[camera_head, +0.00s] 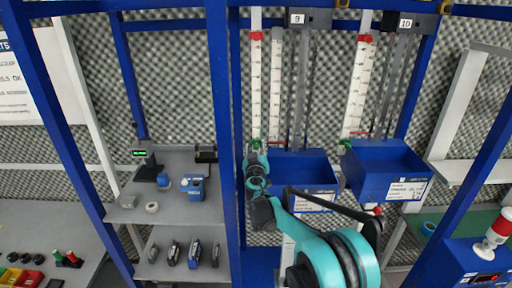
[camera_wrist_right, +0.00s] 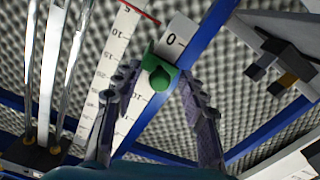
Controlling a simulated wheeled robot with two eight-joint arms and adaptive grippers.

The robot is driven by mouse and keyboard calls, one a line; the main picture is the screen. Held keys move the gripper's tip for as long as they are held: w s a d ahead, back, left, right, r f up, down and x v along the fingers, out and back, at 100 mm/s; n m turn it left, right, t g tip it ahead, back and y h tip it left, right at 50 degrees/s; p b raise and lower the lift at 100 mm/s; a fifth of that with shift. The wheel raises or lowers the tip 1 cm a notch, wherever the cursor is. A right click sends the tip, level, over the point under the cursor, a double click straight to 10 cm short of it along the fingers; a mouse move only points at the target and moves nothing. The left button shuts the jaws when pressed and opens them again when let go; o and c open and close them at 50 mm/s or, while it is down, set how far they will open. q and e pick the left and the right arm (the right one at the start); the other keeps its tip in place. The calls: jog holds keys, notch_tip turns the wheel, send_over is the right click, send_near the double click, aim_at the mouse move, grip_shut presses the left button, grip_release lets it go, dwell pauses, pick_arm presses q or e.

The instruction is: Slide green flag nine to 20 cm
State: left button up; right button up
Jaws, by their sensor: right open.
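The green flag of station nine (camera_head: 255,144) sits low on a white ruler (camera_head: 256,85), left of the plate marked 9 (camera_head: 297,18). The flag (camera_wrist_right: 160,72) also shows large in the right wrist view, with a round knob, beside a 0 mark on the white strip. My right gripper (camera_head: 254,155) is at the flag's height. In the wrist view its two fingers (camera_wrist_right: 156,80) are apart, one on each side of the flag, with visible gaps. A red flag (camera_head: 256,36) is near the ruler's top. My left gripper is not in view.
A second ruler (camera_head: 276,85) and metal rods stand right of the flag's ruler. A blue post (camera_head: 234,110) runs close on its left. Blue boxes (camera_head: 388,172) hang below. Station ten has its own green flag (camera_head: 346,143). A grey shelf (camera_head: 165,205) stands left.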

jog(key=shift+w, duration=0.1)
grip_shut()
notch_tip(320, 180, up, 15)
jog(key=p, duration=0.5)
jog(key=shift+r+p, duration=0.1)
jog(key=shift+p, duration=0.25)
grip_release()
